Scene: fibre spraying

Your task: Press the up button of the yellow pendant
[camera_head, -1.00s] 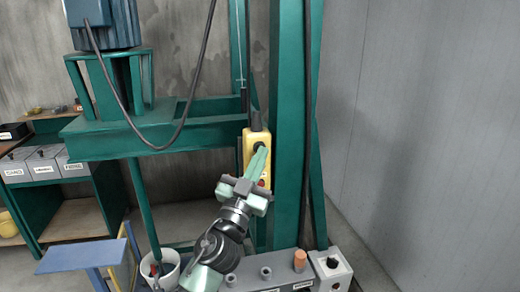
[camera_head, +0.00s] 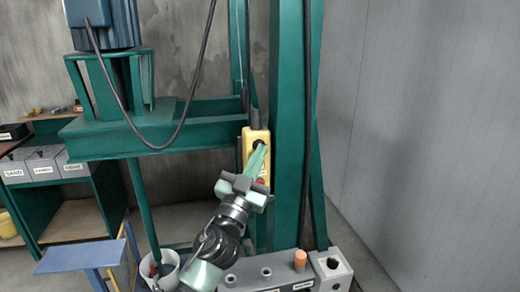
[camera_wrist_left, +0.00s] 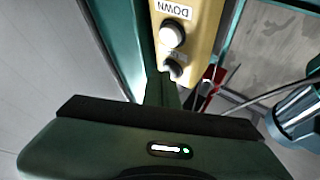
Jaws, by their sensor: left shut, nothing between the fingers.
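The yellow pendant (camera_head: 249,146) hangs upright beside the green column in the head view. It also shows in the wrist view (camera_wrist_left: 203,40), with an upside-down DOWN label, a pale round button (camera_wrist_left: 172,34) and a second button (camera_wrist_left: 174,69) with a label I cannot read. My left gripper (camera_head: 261,146) is shut and empty. Its green fingers reach up in front of the pendant, with the tips by a dark button near the top. In the wrist view the fingers end close to the second button; I cannot tell if they touch it. My right gripper is out of view.
The green column (camera_head: 290,120) stands just right of the pendant. A dark cable (camera_head: 200,80) hangs in a loop at upper left. A grey block (camera_head: 245,272), a white bucket (camera_head: 168,270) and a blue stand (camera_head: 80,257) are below. Bare grey wall fills the right.

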